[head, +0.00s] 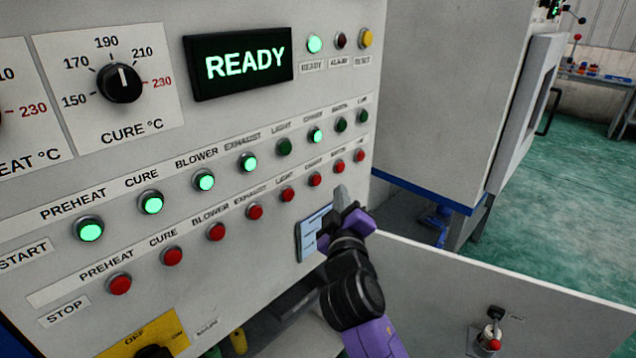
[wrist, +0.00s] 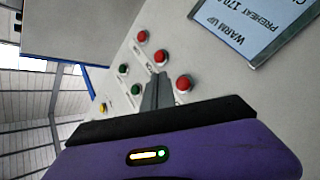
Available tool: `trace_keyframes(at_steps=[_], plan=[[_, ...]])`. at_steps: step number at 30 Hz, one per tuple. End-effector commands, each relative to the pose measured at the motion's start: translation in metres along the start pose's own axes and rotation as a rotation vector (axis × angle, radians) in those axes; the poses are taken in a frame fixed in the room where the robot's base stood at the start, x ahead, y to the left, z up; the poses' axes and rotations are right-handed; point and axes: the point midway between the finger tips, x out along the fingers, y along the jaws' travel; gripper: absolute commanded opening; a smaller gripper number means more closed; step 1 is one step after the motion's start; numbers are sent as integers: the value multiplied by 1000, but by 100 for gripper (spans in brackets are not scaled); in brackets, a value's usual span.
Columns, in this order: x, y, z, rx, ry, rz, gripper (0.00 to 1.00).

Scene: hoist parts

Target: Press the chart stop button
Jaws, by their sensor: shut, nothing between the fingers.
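The lower row of red stop buttons runs across the grey control panel (head: 240,300). Its far-right labels are too small to read surely, so I cannot tell which button is the chart stop. The three far-right red buttons are the sixth (head: 314,180), seventh (head: 340,167) and last (head: 359,155). My gripper (head: 341,192) is shut and empty, its tip just below the seventh in the head view. In the wrist view the shut fingers (wrist: 160,78) point among red buttons, one right of the tip (wrist: 184,83) and one just above it (wrist: 160,57). I see no clear contact.
Above the red row is a row of green buttons (head: 204,181), several lit. A READY display (head: 245,65) and a yellow button (head: 365,38) are higher up. A framed card (head: 312,232) is beside my gripper. An open panel door (head: 480,275) stands at lower right.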

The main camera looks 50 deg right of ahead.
Motion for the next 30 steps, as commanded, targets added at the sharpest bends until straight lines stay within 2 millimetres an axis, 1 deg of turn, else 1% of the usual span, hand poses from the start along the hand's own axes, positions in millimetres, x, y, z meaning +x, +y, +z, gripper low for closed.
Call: trace_keyframes(at_steps=[6,12,30], plan=[[16,-13,-11,1,0,0,0],[23,-17,-16,0,0,0,0],[24,-17,-17,0,0,0,0]])
